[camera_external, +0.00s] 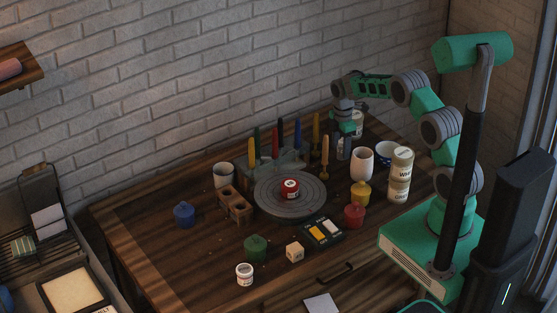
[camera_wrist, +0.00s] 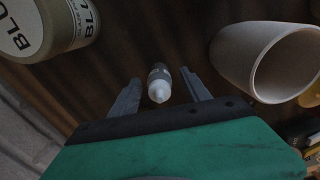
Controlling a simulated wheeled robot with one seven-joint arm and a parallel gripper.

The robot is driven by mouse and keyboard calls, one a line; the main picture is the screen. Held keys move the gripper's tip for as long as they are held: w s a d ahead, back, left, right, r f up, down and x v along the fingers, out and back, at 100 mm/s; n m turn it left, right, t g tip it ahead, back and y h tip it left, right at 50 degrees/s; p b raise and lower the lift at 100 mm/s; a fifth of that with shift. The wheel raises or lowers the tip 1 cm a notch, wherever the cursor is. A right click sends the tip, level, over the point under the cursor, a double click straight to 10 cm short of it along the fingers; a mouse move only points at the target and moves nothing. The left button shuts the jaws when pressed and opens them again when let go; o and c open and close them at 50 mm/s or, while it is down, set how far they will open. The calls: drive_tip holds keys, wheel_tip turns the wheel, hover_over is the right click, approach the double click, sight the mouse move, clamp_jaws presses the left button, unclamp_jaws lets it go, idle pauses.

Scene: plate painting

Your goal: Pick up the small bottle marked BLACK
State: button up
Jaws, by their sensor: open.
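In the wrist view a small bottle (camera_wrist: 159,88) with a white nozzle and a dark grey body stands between the two fingers of my gripper (camera_wrist: 160,76). The fingers are apart, with a gap on each side of the bottle. Any lettering on it is too small and dark to read. In the external view my gripper (camera_external: 344,148) points down at the back right of the table, and its fingers mostly hide the bottle.
A jar marked BLU (camera_wrist: 45,32) stands to the left in the wrist view, and a white cup (camera_wrist: 262,60) to the right.

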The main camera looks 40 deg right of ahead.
drive_tip(key=shift+f, duration=0.3)
clamp_jaws()
idle(0.4)
